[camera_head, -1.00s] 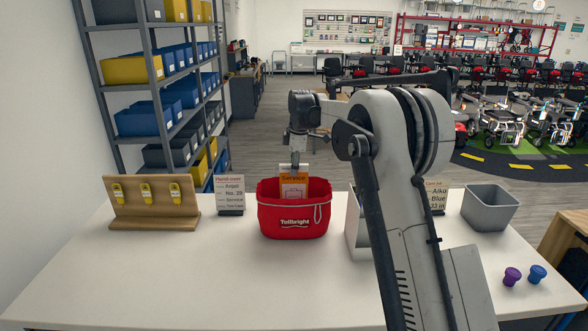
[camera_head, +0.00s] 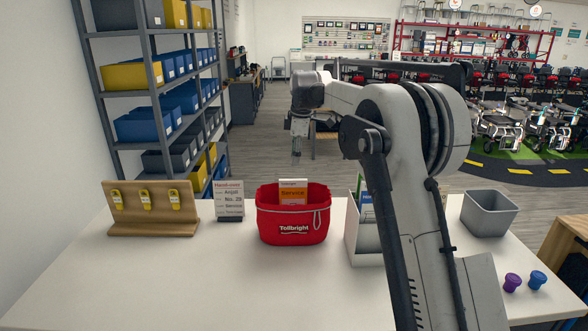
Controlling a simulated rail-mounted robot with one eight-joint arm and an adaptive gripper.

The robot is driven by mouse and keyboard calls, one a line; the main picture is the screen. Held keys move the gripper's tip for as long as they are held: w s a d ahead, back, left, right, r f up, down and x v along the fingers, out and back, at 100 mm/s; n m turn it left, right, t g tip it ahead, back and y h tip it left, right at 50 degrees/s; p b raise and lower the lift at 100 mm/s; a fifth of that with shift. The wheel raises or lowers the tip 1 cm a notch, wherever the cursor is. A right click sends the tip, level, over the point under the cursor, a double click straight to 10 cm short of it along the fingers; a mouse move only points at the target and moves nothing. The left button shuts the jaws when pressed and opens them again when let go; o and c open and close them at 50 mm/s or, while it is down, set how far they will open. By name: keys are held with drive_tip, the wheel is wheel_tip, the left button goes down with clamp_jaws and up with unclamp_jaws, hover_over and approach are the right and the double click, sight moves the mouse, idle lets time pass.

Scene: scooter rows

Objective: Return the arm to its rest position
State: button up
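My gripper (camera_head: 297,150) hangs pointing down from my arm, in the air above the red basket. It is apart from everything on the table. Its fingers are small and seen edge-on, so I cannot tell whether they are open or shut; nothing shows hanging from it. The red basket (camera_head: 283,227) marked Tollbright stands on the white table (camera_head: 190,280). An orange and white Service card (camera_head: 293,192) stands upright in the basket, its lower part hidden by the rim.
A wooden stand (camera_head: 153,222) with yellow tags and a Handover sign (camera_head: 229,201) stand left of the basket. A white holder (camera_head: 362,240) is partly hidden behind my arm. A grey bin (camera_head: 489,213), a purple knob (camera_head: 512,282) and a blue knob (camera_head: 537,279) are at right.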

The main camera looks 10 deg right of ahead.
drive_tip(key=s+r+m+t+b, duration=0.1)
drive_tip(key=s+r+m, duration=0.1)
drive_tip(key=s+r, duration=0.35)
drive_tip(key=s+r+m+t+b, duration=0.1)
drive_tip(key=s+r+m+b, duration=0.1)
drive_tip(key=s, duration=0.6)
drive_tip(key=s+f+m+t+b, duration=0.15)
drive_tip(key=s+m, duration=0.35)
drive_tip(key=s, duration=0.9)
drive_tip(key=s+f+m+t+b, duration=0.1)
drive_tip(key=s+f+m+b, duration=0.1)
drive_tip(key=s+f, duration=0.7)
drive_tip(key=s+f+m+t+b, duration=0.1)
drive_tip(key=s+f+m, duration=0.3)
drive_tip(key=s+f, duration=0.5)
drive_tip(key=s+b, duration=0.1)
drive_tip(key=s, duration=0.4)
drive_tip(key=shift+s+a+f+m+h, duration=0.2)
drive_tip(key=shift+a+f+m+h, duration=0.05)
drive_tip(key=shift+m+h, duration=0.15)
